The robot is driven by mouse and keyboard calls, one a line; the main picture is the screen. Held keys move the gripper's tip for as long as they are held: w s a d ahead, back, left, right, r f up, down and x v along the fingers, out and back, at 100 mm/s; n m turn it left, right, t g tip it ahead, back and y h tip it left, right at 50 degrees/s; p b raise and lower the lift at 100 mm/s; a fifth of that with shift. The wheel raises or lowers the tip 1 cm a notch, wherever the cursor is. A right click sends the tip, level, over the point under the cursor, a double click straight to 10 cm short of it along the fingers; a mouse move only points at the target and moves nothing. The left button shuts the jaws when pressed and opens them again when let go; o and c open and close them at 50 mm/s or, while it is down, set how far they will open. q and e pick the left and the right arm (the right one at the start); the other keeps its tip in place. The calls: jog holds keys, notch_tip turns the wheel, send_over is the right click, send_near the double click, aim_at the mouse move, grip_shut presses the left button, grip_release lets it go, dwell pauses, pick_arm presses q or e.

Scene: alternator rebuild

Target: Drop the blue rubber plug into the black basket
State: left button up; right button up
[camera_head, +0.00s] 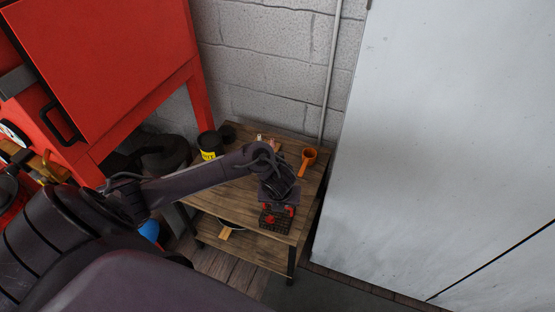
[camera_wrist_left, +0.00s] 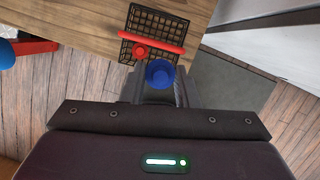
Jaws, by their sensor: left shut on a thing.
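The black basket (camera_head: 284,224) is a small mesh basket near the front right corner of the wooden table. It also shows in the left wrist view (camera_wrist_left: 182,24), with a red bar across it and a small round red piece by its near side. My left gripper (camera_head: 279,201) is low beside the basket, on its far side in the head view. The gripper is shut on the blue rubber plug (camera_wrist_left: 160,74), whose round blue top shows just short of the basket in the left wrist view. In the head view the plug is hidden. My right gripper is not in view.
The wooden table (camera_head: 232,205) also holds an orange cup-like part (camera_head: 307,160) and a black can with a yellow label (camera_head: 209,145). A red cabinet (camera_head: 110,70) stands at left, a pale panel (camera_head: 440,140) at right. A blue object (camera_wrist_left: 6,53) lies beyond the table edge.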

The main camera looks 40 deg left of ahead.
pick_arm(q)
jog(key=shift+f+b, duration=0.4)
jog(key=shift+f, duration=0.2)
pick_arm(e)
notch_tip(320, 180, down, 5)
jog(key=b, duration=0.5)
pick_arm(q)
notch_tip(320, 180, down, 8)
jog(key=shift+r+b, duration=0.2)
jog(key=shift+b, duration=0.8)
jog(key=shift+f+b, duration=0.35)
jog(key=shift+f, duration=0.05)
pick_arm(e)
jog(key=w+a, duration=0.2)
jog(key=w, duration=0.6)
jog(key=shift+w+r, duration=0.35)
pick_arm(q)
jog(key=o, duration=1)
